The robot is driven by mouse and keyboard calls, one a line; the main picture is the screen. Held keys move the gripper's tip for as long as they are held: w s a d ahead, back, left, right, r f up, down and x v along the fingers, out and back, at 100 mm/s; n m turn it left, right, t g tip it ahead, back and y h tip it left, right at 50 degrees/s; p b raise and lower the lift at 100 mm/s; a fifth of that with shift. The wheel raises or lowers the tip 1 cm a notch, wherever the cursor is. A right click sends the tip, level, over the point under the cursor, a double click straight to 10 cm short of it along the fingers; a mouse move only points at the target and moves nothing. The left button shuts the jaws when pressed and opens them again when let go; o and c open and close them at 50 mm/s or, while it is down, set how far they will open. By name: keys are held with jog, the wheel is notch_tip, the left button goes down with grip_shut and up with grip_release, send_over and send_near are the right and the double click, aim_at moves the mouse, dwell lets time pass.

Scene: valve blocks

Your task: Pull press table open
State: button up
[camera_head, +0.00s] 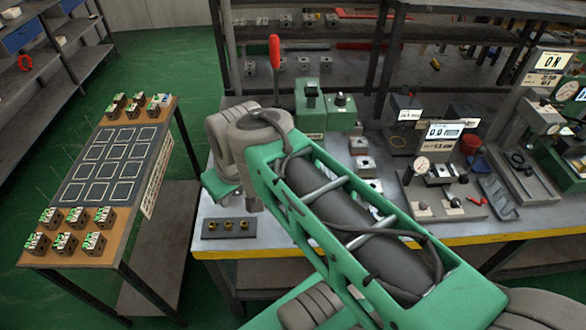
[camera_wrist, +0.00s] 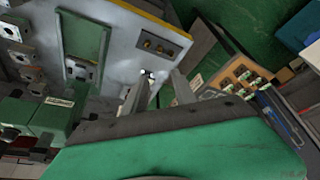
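My gripper (camera_wrist: 161,78) is open in the wrist view, with its two grey fingers apart and nothing held between them. In that view, a green-edged plate (camera_wrist: 85,45) lies on the grey bench top, up and left of the fingers and apart from them. It may be the press table, but I cannot tell for sure. A metal block (camera_wrist: 78,70) sits at its near end. In the head view, a red-handled lever (camera_head: 274,52) rises behind my arm. My fingertips cannot be made out there.
Brass fittings on a dark strip (camera_head: 229,229) lie at the bench's front left corner. A side table (camera_head: 75,165) with valve blocks is at left. Green floor lies between the two tables.

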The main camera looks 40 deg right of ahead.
jog(key=w+d+f+n+b, duration=0.1)
jog(key=w+d+f+n, duration=0.25)
jog(key=w+d, duration=0.45)
jog(key=s+d+f+n+y+b, duration=0.15)
jog(key=d+f, duration=0.25)
jog(key=d, duration=0.5)
jog(key=s+d+f+n, duration=0.25)
jog(key=d+f, duration=0.25)
jog(key=d, duration=0.3)
jog(key=s+d+f+n+y, duration=0.1)
jog(key=d+f+n, duration=0.25)
jog(key=d, duration=0.55)
jog(key=p+x, duration=0.1)
jog(key=x, duration=0.7)
jog(key=shift+w+a+f+p, duration=0.15)
jog(key=shift+w+f+p, duration=0.1)
jog(key=shift+p, duration=0.05)
grip_shut()
